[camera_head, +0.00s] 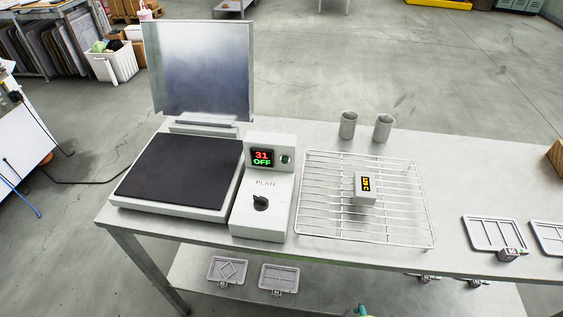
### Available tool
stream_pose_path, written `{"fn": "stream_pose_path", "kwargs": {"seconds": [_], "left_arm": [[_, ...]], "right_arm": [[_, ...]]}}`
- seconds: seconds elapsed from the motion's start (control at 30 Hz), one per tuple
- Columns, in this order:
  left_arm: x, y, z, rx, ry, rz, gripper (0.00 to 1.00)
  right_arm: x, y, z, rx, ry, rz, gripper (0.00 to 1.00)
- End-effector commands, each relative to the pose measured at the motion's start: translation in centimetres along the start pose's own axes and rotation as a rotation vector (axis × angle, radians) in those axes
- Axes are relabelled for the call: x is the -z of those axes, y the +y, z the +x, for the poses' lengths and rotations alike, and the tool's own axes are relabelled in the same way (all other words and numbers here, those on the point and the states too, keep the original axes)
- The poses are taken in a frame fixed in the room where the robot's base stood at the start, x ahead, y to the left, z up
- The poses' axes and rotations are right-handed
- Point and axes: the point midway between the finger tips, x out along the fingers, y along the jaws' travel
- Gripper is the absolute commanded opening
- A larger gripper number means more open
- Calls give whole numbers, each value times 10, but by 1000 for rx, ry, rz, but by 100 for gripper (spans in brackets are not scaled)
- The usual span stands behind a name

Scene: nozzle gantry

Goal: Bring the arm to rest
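Neither of my grippers shows in the head view, and no clear part of my arms is in the picture. The workbench (330,262) stands in front of me. On its left is a plate unit with a flat black top (180,172). Its control box (264,212) carries a dark knob (260,202) and a display (262,158) reading "31 OFF". A wire rack (325,215) lies to the right of it. A small white block with an orange readout (366,188) sits on the rack.
An upright metal panel (200,70) stands behind the plate. Two grey cups (348,125) (382,128) stand behind the rack. Framed trays (495,234) lie at the right, and others (279,278) on the lower shelf. A small green-blue thing (362,311) at the bottom edge is unclear.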

Motion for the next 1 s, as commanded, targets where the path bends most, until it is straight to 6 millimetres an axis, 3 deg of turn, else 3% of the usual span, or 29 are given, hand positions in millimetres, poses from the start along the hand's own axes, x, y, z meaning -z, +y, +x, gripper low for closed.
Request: {"fn": "stream_pose_path", "kwargs": {"seconds": [0.03,0.2,0.4,0.5,0.7,0.8,1.0], "left_arm": [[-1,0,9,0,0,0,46],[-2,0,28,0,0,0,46],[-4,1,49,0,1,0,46],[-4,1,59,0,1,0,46],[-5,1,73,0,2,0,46],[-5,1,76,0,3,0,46],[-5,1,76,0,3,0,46]], "right_arm": [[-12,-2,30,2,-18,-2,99],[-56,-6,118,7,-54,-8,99],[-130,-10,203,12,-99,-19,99],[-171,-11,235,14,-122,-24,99],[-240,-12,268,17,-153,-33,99],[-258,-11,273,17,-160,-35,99],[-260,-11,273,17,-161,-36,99]]}}
